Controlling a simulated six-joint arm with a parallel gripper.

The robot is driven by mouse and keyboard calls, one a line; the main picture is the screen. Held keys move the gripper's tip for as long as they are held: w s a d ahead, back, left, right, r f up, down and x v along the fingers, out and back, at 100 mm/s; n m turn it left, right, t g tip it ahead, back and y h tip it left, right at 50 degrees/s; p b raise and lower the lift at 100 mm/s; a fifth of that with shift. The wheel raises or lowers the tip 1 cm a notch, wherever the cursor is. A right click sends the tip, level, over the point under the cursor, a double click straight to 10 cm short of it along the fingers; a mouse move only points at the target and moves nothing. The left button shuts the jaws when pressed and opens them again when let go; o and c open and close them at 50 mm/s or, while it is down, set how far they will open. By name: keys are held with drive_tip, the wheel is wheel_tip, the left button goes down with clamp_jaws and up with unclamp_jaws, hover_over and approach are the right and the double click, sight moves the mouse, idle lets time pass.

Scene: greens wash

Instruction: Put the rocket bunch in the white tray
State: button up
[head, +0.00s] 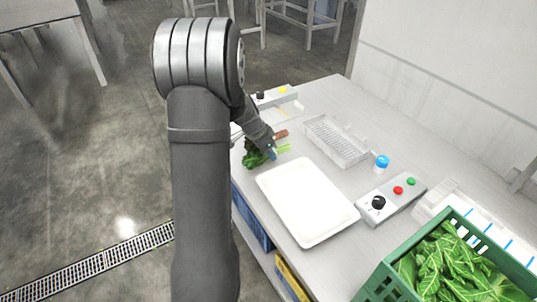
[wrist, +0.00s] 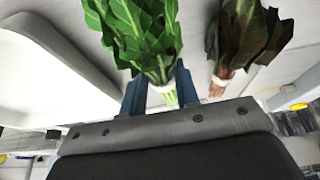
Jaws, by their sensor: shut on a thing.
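The rocket bunch (head: 256,158) is a bundle of green leaves with pale stems and a white band, which shows in the wrist view (wrist: 140,35). My gripper (head: 271,152) is shut on it at the banded stems, with a blue finger on each side in the wrist view (wrist: 160,92). The white tray (head: 305,200) is empty and lies just in front of and to the right of the bunch in the head view. Its rim also shows at the left of the wrist view (wrist: 70,50). I cannot tell whether the bunch touches the table.
A dark reddish bunch (wrist: 240,35) with a white band lies beside the held one. A wire rack (head: 337,139), a blue-capped bottle (head: 382,162) and a control box (head: 391,200) stand right of the tray. A green crate (head: 381,283) of leaves is at the near right.

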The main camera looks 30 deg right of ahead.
drive_tip(key=r, duration=0.3)
drive_tip(key=shift+s+d+r, duration=0.1)
drive_tip(key=shift+s, duration=0.1)
drive_tip(key=s+d+r, duration=0.4)
drive_tip(key=s+r, duration=0.2)
drive_tip(key=s, duration=0.4)
drive_tip(key=s+a+n+t+y, duration=0.2)
drive_tip(key=s+n, duration=0.7)
drive_tip(key=s, duration=0.1)
drive_tip(key=s+a+n+t+y, duration=0.2)
drive_tip(key=s+n+t, duration=0.1)
drive_tip(key=s+n, duration=0.7)
drive_tip(key=m, duration=0.1)
hover_over(300, 198)
drive_tip(key=s, duration=0.2)
drive_tip(key=shift+g, duration=0.3)
drive_tip(key=f, duration=0.6)
drive_tip(key=shift+w, duration=0.25)
drive_tip(key=shift+f, duration=1.95)
drive_tip(key=shift+f, duration=0.15)
drive_tip(key=o, duration=1.1)
